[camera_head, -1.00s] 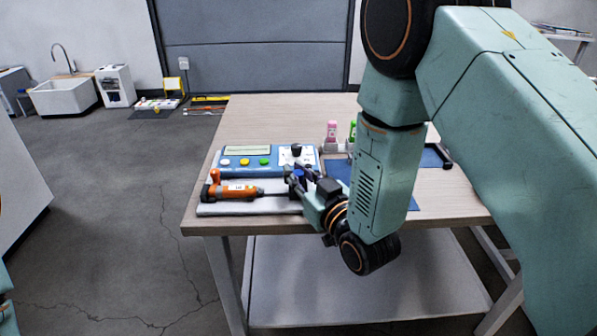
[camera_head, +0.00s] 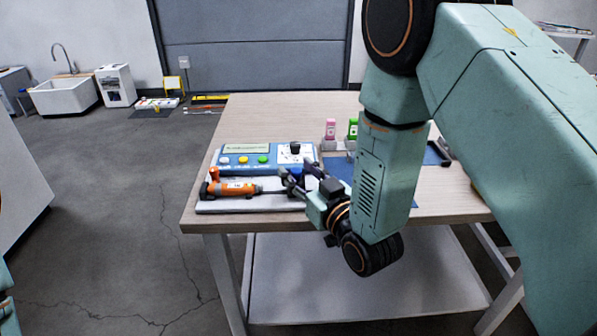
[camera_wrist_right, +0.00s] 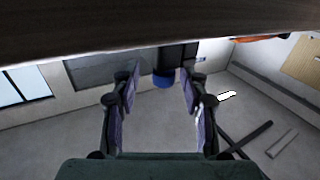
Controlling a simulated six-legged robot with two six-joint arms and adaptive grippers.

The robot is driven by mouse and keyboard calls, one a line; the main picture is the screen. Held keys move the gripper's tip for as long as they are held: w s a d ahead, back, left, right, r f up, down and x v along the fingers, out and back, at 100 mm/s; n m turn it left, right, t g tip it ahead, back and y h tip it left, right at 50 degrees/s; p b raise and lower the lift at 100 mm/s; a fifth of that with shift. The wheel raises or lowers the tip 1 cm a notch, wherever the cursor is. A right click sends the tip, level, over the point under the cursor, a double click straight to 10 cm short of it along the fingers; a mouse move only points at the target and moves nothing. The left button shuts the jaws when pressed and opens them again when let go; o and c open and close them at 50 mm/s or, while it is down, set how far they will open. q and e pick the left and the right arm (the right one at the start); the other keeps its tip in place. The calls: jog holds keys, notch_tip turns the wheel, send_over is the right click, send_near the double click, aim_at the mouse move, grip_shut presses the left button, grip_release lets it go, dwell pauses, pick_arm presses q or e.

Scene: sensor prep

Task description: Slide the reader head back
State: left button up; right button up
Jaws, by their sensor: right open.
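A dark block with a blue end, probably the reader head (camera_wrist_right: 166,82), shows between the fingers of my right gripper (camera_wrist_right: 160,98) in the right wrist view. I cannot tell if the fingers touch it. In the head view, my right gripper (camera_head: 298,178) is open at the right end of a pale base (camera_head: 250,205), with a bit of blue behind its fingers. An orange tool-shaped device (camera_head: 230,187) with a white label lies along this base, its dark tip towards the gripper. My left gripper is out of view.
Behind the base stands a blue console (camera_head: 235,166) with a screen, coloured buttons and a dark knob. Pink (camera_head: 331,129) and green (camera_head: 353,130) bottles stand further back. A blue mat (camera_head: 340,168) is partly hidden by my right arm. The back left tabletop is clear.

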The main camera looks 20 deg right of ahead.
jog(key=s+d, duration=0.2)
jog(key=s, duration=0.9)
